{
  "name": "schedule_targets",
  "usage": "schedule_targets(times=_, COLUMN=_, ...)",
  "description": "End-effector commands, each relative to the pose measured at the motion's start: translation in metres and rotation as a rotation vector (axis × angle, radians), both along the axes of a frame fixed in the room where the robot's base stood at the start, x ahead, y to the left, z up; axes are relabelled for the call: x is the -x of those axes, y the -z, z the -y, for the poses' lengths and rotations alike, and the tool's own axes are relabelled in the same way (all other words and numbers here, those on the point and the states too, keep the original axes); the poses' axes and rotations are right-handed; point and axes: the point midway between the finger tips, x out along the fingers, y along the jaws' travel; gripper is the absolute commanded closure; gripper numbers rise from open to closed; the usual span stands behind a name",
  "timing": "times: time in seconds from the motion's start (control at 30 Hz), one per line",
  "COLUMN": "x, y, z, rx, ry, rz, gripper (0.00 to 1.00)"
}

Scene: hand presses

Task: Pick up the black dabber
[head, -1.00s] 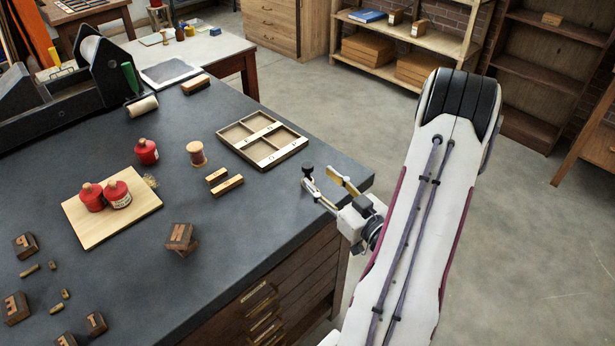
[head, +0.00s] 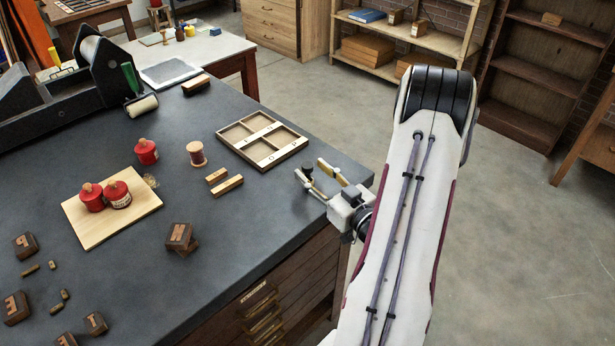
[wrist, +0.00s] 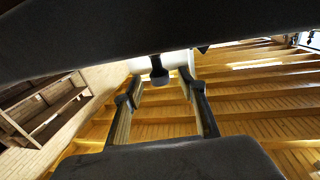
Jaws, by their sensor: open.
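The black dabber (head: 307,168) is a small dark knob near the right edge of the dark worktop in the head view. Its lower part is largely hidden by a finger of my gripper (head: 311,170). My gripper is open, with its fingertips around the knob in that view, one on each side. I cannot tell whether they touch it. In the wrist view my gripper (wrist: 160,100) shows its two fingers spread wide apart. A dark knob-like shape before a white part shows beyond them, and I cannot tell what it is.
A divided tray (head: 291,152) lies just behind the gripper on the worktop (head: 120,235). A wooden board (head: 88,232) holds two red jars. The worktop's right edge lies under my gripper.

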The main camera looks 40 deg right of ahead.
Motion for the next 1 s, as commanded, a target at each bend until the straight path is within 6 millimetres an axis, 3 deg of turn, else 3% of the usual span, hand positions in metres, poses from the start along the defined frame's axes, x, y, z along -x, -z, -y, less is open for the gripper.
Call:
schedule_targets(times=0.3, x=-0.027, y=0.0, z=0.004, rx=0.0, ry=-0.002, rz=0.0, gripper=0.59)
schedule_targets(times=0.87, x=-0.029, y=0.0, z=0.005, rx=-0.001, ry=0.0, rz=0.0, gripper=0.59)
schedule_targets(times=0.9, x=-0.029, y=0.0, z=0.004, rx=-0.001, ry=0.0, rz=0.0, gripper=0.62)
schedule_targets(times=1.0, x=-0.029, y=0.0, z=0.004, rx=-0.001, ry=0.0, rz=0.0, gripper=0.88)
